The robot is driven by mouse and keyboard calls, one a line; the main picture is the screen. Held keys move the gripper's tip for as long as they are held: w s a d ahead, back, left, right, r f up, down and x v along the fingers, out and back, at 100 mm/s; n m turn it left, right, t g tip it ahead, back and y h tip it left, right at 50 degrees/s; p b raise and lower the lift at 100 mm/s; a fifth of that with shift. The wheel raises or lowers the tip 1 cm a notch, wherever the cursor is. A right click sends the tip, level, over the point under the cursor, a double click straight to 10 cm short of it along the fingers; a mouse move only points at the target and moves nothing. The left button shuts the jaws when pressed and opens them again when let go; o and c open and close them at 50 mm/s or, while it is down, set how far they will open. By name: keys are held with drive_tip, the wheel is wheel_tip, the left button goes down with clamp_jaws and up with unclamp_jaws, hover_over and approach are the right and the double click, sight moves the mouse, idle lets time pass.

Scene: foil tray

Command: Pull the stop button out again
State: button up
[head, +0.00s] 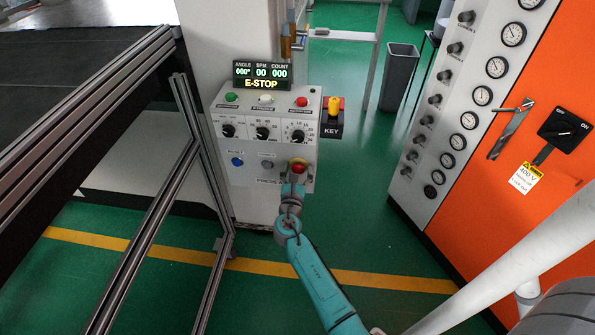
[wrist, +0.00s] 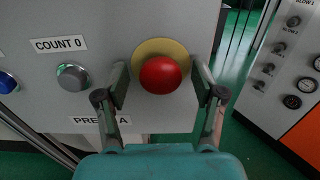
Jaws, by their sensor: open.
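The stop button (head: 298,168) is a red mushroom head on a yellow round plate, low on the right of the grey control panel (head: 248,182). In the wrist view the red head (wrist: 161,75) sits between and just beyond my open fingers, with the yellow plate behind it. My gripper (wrist: 160,88) is open, one finger on each side of the button. I cannot tell whether either finger touches it. In the head view my gripper (head: 295,182) is at the button, small and partly hidden by my wrist. The display (head: 262,76) above reads E-STOP.
A blue button (head: 237,161) and a grey button (head: 267,163) are left of the stop button. Dials and a key switch (head: 333,117) are above. A metal rail frame (head: 185,150) stands at left, an orange cabinet (head: 560,80) at right. Green floor between is free.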

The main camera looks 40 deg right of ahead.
drive_tip(key=shift+d, duration=0.1)
clamp_jaws()
drive_tip(key=shift+s+a, duration=0.3)
drive_tip(key=shift+a, duration=0.2)
unclamp_jaws()
drive_tip(key=shift+s+a, duration=0.1)
drive_tip(key=v, duration=1.2)
